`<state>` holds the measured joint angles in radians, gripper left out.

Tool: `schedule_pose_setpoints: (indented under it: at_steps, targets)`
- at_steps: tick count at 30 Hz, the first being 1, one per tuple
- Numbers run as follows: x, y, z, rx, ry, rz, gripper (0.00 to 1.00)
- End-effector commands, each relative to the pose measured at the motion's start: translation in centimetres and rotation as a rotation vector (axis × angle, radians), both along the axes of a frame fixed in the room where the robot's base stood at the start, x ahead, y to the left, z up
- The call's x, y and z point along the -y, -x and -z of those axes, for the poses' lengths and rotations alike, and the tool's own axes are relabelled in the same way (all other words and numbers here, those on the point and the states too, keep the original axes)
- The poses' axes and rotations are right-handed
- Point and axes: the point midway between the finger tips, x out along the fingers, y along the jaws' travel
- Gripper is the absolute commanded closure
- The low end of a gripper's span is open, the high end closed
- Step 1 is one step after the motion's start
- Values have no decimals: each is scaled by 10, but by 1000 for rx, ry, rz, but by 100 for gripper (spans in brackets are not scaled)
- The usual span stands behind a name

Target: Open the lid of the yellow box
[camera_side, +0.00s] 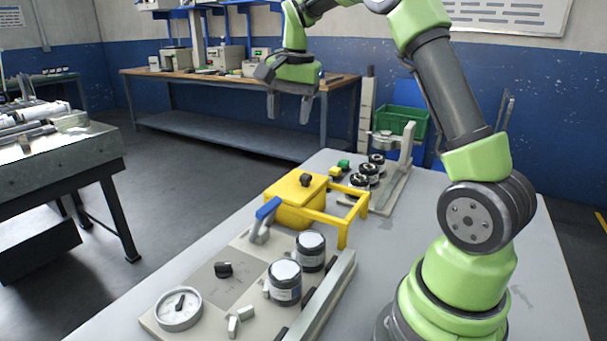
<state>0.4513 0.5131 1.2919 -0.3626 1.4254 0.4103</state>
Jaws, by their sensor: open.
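The yellow box (287,211) stands on the grey table, near its left edge. Its yellow lid (291,188) lies closed on top and carries a dark round knob (306,180). A yellow frame (338,217) extends from the box to the right. My gripper (289,106) is open and empty, pointing down with its two fingers apart. It appears well above the lid and apart from it. The lid and knob are in plain view; the inside of the box is hidden.
A panel in front of the box holds a blue-handled lever (268,208), a gauge (179,308) and two dark rolls with white tops (284,282). Behind the box are several smaller rolls (360,182) and a stand (405,160). The table's right side (385,235) has free room.

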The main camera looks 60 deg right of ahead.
Motion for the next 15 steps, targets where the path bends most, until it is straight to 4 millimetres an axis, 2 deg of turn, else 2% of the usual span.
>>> schedule_pose_setpoints:
  at_steps: [1, 3, 6, 10, 15]
  targets:
    - [18, -5, 17, -34, -11, 63, 47]
    - [37, -9, 35, -70, -22, 140, 47]
    - [57, -10, 55, -106, -31, 222, 47]
    - [70, -10, 69, -131, -39, 279, 47]
    - [72, -9, 84, -139, -41, 290, 47]
